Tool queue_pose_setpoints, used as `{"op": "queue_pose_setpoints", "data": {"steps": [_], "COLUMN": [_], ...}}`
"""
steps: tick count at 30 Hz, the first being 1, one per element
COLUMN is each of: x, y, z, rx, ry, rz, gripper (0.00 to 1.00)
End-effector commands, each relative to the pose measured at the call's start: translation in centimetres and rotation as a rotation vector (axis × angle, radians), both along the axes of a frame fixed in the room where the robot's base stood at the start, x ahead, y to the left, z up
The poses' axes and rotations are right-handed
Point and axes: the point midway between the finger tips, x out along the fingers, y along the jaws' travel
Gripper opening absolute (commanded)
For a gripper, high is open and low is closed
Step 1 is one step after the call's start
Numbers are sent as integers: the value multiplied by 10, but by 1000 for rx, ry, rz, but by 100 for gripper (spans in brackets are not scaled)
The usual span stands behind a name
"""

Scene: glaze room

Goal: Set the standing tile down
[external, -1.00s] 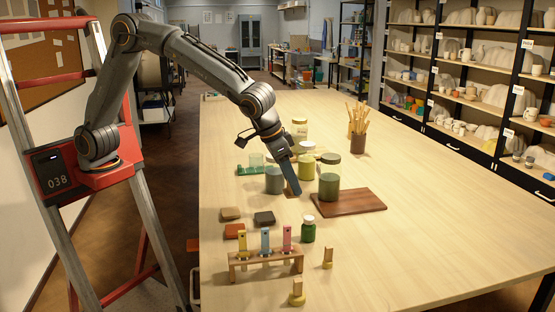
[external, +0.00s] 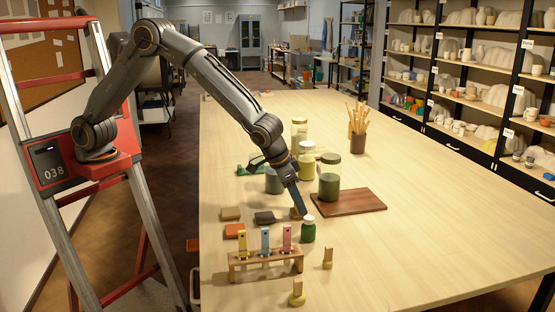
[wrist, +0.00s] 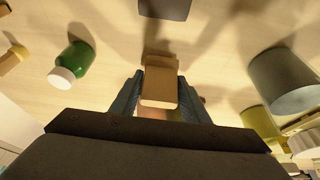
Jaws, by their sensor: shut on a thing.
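A brown tile (external: 295,213) is at my gripper's tip, in the middle of the table near the green bottle. In the wrist view the tile (wrist: 159,88) sits between the two blue fingers, one on each side. My gripper (external: 303,213) is shut on it and points steeply down; its fingers also show in the wrist view (wrist: 158,100). The tile's lower edge is close to the tabletop, but I cannot tell whether it touches. The fingers partly hide the tile in the external view.
A green bottle with a white cap (external: 308,231) stands close to my gripper. A dark tile (external: 264,218), a tan tile (external: 230,214) and an orange tile (external: 235,230) lie to the left. Glaze jars (external: 329,180) stand behind. The table's right side is clear.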

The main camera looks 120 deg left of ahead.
Motion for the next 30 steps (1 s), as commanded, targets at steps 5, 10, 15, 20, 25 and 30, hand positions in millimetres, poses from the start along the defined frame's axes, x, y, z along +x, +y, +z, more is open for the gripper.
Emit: {"op": "queue_pose_setpoints", "data": {"steps": [5,10,15,20,25,30], "x": [1,1,0,0,0,-1], "y": [0,0,0,0,0,-2], "z": [-4,-6,-7,-7,-6,4], "rx": [1,1,0,0,0,1], "ry": [-2,-2,-1,-1,-1,-4], "rz": [-1,-1,-1,-1,-1,0], "gripper": [17,17,57,60,60,60]}}
